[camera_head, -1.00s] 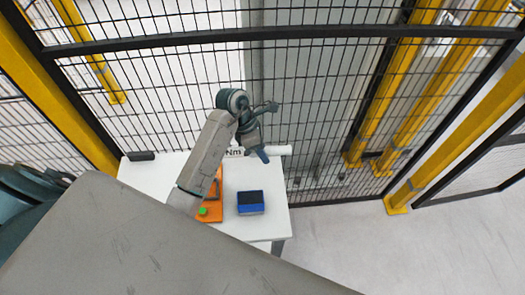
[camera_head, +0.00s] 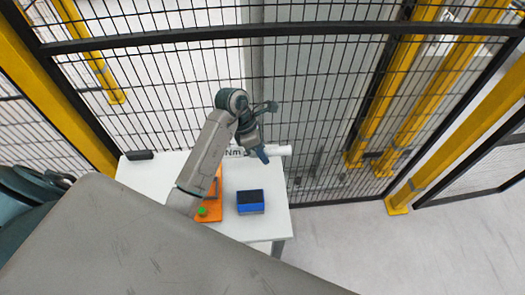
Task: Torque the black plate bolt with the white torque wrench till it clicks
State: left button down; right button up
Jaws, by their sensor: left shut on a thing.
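The white torque wrench (camera_head: 282,150) shows as a white bar marked "Nm" at the far edge of the white table. My left gripper (camera_head: 262,155) is shut on it, with the bar passing across behind the blue fingers. The wrench's left part is hidden behind my arm. An orange fixture (camera_head: 208,212) with a green spot stands on the table, partly covered by my left arm. I cannot make out the black plate or its bolt. My right gripper is not in view.
A blue block with a dark top (camera_head: 250,207) sits on the white table (camera_head: 268,224), right of the orange fixture. A small black object (camera_head: 140,155) lies at the table's far left corner. A mesh fence (camera_head: 190,110) with yellow posts stands close behind the table.

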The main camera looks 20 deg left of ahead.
pick_arm(q)
jog(key=shift+f+b, duration=0.55)
jog(key=shift+f, duration=0.3)
jog(key=shift+s+d+m+b, duration=0.25)
jog(key=shift+s+m+b, duration=0.05)
jog(key=shift+s+b, duration=0.1)
jog(key=shift+s+d+g, duration=0.1)
jog(key=shift+s+g, duration=0.2)
jog(key=shift+s+d+m+p, duration=0.15)
jog(key=shift+s+m+p, duration=0.1)
jog(key=shift+m+p, duration=0.2)
jog(key=shift+s+d, duration=0.1)
jog(key=shift+s, duration=0.2)
